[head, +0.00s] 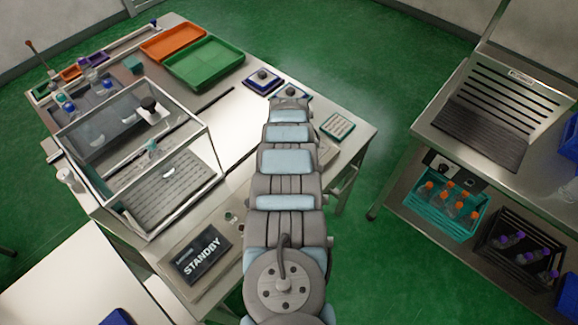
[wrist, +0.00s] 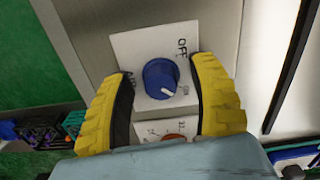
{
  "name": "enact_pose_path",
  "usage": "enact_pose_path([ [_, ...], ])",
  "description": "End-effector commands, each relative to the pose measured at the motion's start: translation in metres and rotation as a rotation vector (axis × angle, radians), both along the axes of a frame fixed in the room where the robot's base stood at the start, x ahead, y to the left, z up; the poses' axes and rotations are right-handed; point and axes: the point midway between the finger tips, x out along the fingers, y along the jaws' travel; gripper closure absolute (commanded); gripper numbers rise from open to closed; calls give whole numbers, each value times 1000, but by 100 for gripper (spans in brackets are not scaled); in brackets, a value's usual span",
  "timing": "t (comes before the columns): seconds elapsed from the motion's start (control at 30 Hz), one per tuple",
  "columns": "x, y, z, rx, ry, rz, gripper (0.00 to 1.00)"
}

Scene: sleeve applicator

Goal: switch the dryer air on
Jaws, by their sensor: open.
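In the wrist view a round blue knob (wrist: 160,78) is mounted on a white label plate (wrist: 130,48). The plate reads OFF at its upper right; other lettering at the left is partly covered by a finger. A short white mark on the knob points toward the lower right of the picture. My gripper (wrist: 160,68) is open, with one yellow ridged finger on each side of the knob. I cannot tell whether either finger touches it. In the head view my arm hides the gripper and the knob.
Below the plate, a second label with an orange-red knob (wrist: 174,138) is partly hidden by my gripper. In the head view a clear enclosure (head: 140,150) and a STANDBY display (head: 200,255) stand left. A slotted panel (head: 515,90) and crates are at the right bench.

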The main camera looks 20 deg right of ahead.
Motion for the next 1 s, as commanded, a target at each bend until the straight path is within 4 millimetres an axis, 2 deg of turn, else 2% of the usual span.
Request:
enact_pose_path([
  [0.37, 1, 0, 23, 0, -1, 1, 40],
  [1.0, 1, 0, 94, 0, -2, 1, 40],
])
